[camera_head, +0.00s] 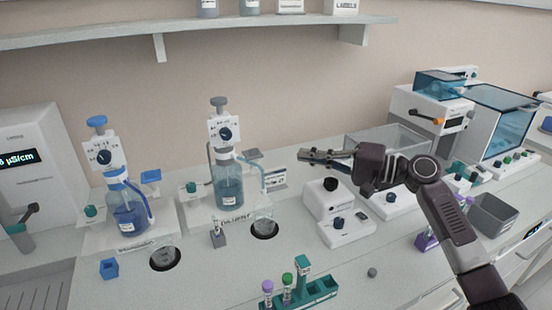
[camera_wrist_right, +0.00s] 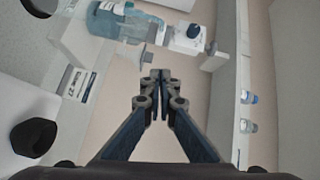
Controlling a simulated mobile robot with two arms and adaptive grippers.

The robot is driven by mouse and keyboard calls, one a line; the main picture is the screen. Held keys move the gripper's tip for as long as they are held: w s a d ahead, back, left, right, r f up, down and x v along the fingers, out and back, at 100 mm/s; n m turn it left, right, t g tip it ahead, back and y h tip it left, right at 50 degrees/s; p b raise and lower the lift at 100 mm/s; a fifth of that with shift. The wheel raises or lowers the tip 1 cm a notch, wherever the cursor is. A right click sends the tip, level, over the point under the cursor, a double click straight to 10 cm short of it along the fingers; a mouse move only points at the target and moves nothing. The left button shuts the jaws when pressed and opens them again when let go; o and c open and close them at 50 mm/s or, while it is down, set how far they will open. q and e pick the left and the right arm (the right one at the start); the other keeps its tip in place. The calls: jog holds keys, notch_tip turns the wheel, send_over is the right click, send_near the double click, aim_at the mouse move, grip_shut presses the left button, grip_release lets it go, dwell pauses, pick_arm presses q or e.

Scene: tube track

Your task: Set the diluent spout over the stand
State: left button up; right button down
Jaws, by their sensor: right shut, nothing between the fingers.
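The diluent dispenser has a clear blue bottle (camera_head: 228,187), a white dial head (camera_head: 225,133) and a grey top knob (camera_head: 219,102). Its pale spout tube (camera_head: 257,172) bends out to the right and down.
A similar blue-knobbed dispenser (camera_head: 128,215) stands left. A white two-knob device (camera_head: 344,225) sits below my right arm, and a clear box (camera_head: 388,139) behind it. A green tube rack (camera_head: 318,288) is at the front. A shelf (camera_head: 180,32) runs above.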

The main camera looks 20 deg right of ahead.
jog(key=w+a+f+p, duration=0.1)
jog(key=w+a+p, duration=0.3)
jog(key=a, duration=0.6)
jog(key=shift+w+a+p, duration=0.15)
jog(key=shift+w+p, duration=0.25)
jog(key=shift+p, duration=0.45)
jog(key=shift+f, duration=0.15)
jog(key=shift+a, duration=0.15)
